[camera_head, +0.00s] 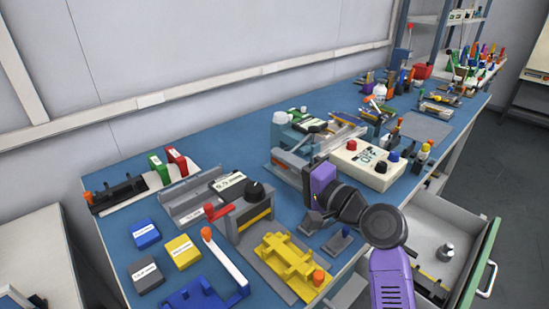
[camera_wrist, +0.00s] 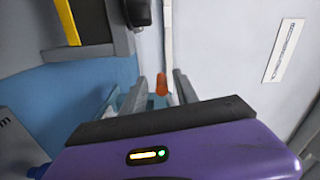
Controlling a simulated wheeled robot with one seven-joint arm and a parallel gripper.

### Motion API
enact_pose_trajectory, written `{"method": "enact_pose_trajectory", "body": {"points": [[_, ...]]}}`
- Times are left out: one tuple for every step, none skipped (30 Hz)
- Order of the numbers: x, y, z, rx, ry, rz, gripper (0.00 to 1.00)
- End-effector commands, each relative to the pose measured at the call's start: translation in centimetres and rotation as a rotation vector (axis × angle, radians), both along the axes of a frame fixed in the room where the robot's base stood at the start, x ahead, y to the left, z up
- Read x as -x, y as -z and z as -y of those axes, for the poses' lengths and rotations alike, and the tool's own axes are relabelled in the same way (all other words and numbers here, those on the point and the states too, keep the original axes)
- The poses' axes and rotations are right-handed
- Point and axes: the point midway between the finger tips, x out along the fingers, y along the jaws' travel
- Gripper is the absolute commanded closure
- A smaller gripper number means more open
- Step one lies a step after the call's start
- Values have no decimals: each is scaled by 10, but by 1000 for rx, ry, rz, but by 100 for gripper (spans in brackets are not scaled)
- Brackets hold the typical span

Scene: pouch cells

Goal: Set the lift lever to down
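No lever in view carries a readable "lift" label. A white lever (camera_head: 225,260) with an orange knob (camera_head: 206,233) stands on a blue fixture (camera_head: 196,297) at the front of the bench, its bar slanting. A red lever (camera_head: 216,212) sits on a grey block with a black dial. My gripper (camera_head: 324,232) is over the bench, right of these and behind a yellow fixture. In the wrist view my gripper (camera_wrist: 162,92) has its two grey fingers apart, with an orange knob (camera_wrist: 161,84) showing between them. I cannot tell which knob it is or whether it is touched.
The yellow fixture (camera_head: 290,258) has another orange knob. The grey block (camera_head: 250,215) with the dial stands left of my gripper. A cream control box (camera_head: 367,163) is behind it. An open drawer (camera_head: 440,235) juts out at right. Small labelled blocks lie at left.

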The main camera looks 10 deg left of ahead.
Motion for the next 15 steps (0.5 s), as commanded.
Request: {"method": "enact_pose_trajectory", "body": {"points": [[5,0,8,0,3,0,64],[8,0,12,0,2,-1,64],[12,0,17,0,3,0,64],[15,0,20,-1,3,0,64],[17,0,23,0,2,-1,64],[20,0,26,-1,1,-1,64],[22,0,29,-1,0,-1,64],[23,0,30,-1,1,-1,64],[25,0,33,-1,1,-1,64],[26,0,34,-1,1,-1,64],[27,0,35,-1,1,-1,64],[27,0,35,0,0,-1,64],[28,0,35,0,0,-1,64],[28,0,36,0,0,-1,64],[28,0,35,0,0,-1,64]]}}
